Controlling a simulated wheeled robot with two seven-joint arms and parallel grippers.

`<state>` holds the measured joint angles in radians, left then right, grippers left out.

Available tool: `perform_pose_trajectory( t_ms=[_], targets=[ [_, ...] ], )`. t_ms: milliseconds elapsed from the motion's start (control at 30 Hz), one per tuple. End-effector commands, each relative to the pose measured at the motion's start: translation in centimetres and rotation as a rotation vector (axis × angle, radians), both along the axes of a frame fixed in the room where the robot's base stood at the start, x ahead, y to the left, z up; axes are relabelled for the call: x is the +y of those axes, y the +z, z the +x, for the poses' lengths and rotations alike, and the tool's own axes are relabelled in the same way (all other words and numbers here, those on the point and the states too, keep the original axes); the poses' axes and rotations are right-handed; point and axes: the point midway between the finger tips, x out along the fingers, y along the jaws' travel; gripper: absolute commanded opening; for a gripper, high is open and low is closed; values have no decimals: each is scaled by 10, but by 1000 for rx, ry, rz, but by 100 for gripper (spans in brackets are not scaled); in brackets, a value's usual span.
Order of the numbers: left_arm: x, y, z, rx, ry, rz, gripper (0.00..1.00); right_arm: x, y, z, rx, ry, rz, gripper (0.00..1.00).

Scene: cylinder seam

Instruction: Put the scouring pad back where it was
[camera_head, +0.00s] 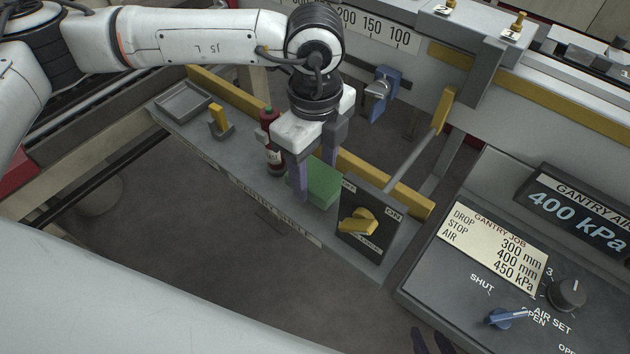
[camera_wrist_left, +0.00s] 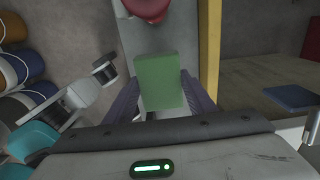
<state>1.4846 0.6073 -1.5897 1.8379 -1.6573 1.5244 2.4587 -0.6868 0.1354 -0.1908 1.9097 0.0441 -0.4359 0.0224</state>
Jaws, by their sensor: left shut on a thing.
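The scouring pad is a green block (camera_head: 323,184). It also shows in the left wrist view (camera_wrist_left: 160,82), between the two purple fingers. My left gripper (camera_head: 316,182) points down over the grey shelf (camera_head: 235,158) and is shut on the pad. The pad is at the shelf's right part, between a red bottle (camera_head: 274,150) and a dark switch panel with a yellow knob (camera_head: 358,222). I cannot tell whether it touches the shelf. My right gripper (camera_head: 431,341) shows only as two dark fingertips at the bottom edge, apart with nothing seen between them.
A shallow grey tray (camera_head: 184,101) and a yellow-topped holder (camera_head: 219,121) are on the shelf's left part. A yellow rail (camera_head: 232,88) runs along the shelf's back. A control console (camera_head: 480,250) stands at right. A blue bracket (camera_head: 384,93) hangs behind.

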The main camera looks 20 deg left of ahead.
Motion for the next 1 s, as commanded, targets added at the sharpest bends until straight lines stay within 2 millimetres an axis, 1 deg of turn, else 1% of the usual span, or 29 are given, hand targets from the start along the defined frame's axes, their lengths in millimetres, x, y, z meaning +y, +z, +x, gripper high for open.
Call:
perform_pose_trajectory(
  t_ms=[300,533,667,700,767,800,1000],
  targets=[
    [0,-37,-1,1,-2,-1,29,0,5,0,1,0,0,31],
    [0,-38,0,0,-2,-1,29,0,3,0,1,0,0,31],
    [0,-42,0,0,-3,-1,29,0,-2,0,1,0,0,31],
    [0,-41,0,0,-2,-1,55,0,0,-1,2,0,0,31],
    [0,-40,0,0,-2,-1,65,0,0,-1,2,0,0,31],
    [0,-40,0,0,-2,-1,69,0,0,-1,2,0,0,31],
    [0,-40,0,0,-2,0,69,0,0,0,2,0,0,31]
  ],
)
